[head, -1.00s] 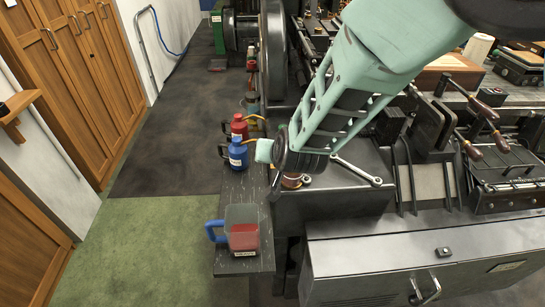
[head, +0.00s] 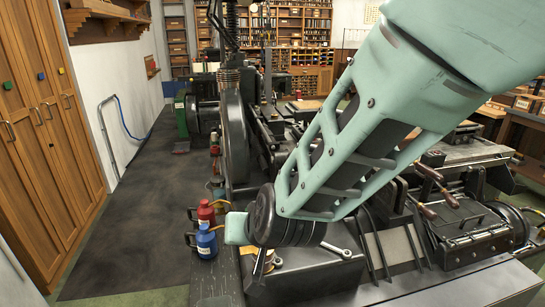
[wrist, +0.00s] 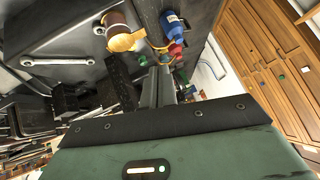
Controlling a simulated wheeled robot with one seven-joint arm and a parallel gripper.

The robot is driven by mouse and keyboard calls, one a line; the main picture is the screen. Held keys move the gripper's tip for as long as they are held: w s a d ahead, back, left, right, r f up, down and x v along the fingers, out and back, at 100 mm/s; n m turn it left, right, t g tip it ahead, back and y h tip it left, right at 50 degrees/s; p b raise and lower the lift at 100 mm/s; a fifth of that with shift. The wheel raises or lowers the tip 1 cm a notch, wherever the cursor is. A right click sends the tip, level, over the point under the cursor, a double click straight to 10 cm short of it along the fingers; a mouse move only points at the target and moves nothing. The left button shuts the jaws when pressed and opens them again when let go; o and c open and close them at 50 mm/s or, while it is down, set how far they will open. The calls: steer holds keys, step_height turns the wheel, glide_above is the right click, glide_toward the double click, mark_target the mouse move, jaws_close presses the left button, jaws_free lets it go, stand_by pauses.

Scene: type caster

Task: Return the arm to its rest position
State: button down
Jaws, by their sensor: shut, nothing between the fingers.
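My mint-green arm (head: 350,150) reaches down from the upper right of the head view, with its dark round joint (head: 268,222) in front of the machine. In the wrist view my gripper (wrist: 160,78) shows as two dark fingers close together. It is shut and holds nothing. Beyond the fingertips are a blue can (wrist: 172,22) and a red-capped part beside it. A brass-coloured oil cup (wrist: 122,36) is to their left. The fingers appear apart from these things, though the distance is hard to judge.
In the head view the red can (head: 206,212) and blue can (head: 206,242) stand on the narrow ledge, left of my arm's joint. A spanner (head: 337,250) lies on the machine top. The dark floor mat (head: 120,220) is clear. Wooden cabinets (head: 50,130) line the left.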

steer(key=s+d+r+n+g+h, duration=0.2)
steer(key=s+d+g, duration=0.1)
steer(key=s+d, duration=0.7)
steer(key=s+d+r+n+g+h, duration=0.1)
steer(key=s+d+n+g+h, duration=0.1)
steer(key=s+d, duration=0.8)
steer(key=shift+d+r+n+g, duration=0.4)
steer(key=shift+d+n+g, duration=0.3)
steer(key=shift+g, duration=0.4)
steer(key=shift+s, duration=0.1)
